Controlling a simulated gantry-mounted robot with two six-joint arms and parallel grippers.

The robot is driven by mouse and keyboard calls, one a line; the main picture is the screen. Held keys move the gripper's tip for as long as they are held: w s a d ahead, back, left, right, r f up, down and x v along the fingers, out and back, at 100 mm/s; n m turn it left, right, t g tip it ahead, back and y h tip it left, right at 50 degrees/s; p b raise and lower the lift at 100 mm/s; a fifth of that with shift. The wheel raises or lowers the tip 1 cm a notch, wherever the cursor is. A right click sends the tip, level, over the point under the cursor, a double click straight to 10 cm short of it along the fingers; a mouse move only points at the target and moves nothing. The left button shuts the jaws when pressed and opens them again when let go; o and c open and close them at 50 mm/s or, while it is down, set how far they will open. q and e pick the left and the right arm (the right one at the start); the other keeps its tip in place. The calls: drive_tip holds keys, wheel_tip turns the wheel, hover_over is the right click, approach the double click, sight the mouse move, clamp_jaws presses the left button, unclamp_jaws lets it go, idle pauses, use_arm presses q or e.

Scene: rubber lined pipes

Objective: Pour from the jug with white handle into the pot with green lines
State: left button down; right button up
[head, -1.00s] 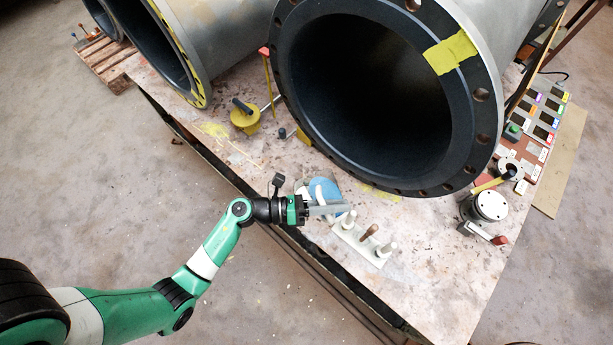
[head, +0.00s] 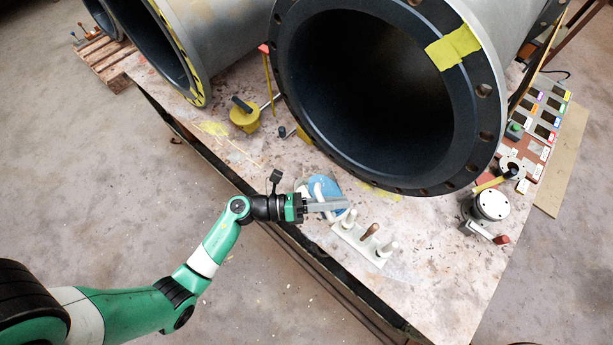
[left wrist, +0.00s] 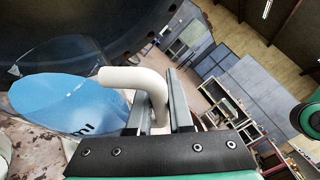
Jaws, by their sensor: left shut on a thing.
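The jug is clear with blue contents (left wrist: 65,100) and a white handle (left wrist: 133,78), seen close up in the left wrist view. In the head view its blue part (head: 327,186) shows just behind my left gripper (head: 330,205). In the left wrist view the fingers of my left gripper (left wrist: 160,105) are shut on the white handle, with the jug to their left. Whether the jug stands on the table or hangs just above it is hard to tell. I cannot make out a pot with green lines in either view. My right gripper is not in view.
A large flanged pipe (head: 285,70) stands just behind the jug. A white rack with upright pegs (head: 350,243) is close to the right of my left gripper. A yellow round object (head: 243,119) and a white-topped cylinder (head: 491,205) stand farther off. The table's front right is clear.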

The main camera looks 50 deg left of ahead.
use_arm(q)
drive_tip(key=shift+w+a+r+n+t+h+b, duration=0.1)
drive_tip(key=shift+a+r+n+t+h+b, duration=0.15)
drive_tip(key=shift+a+n+t+h+b, duration=0.5)
idle(2.8)
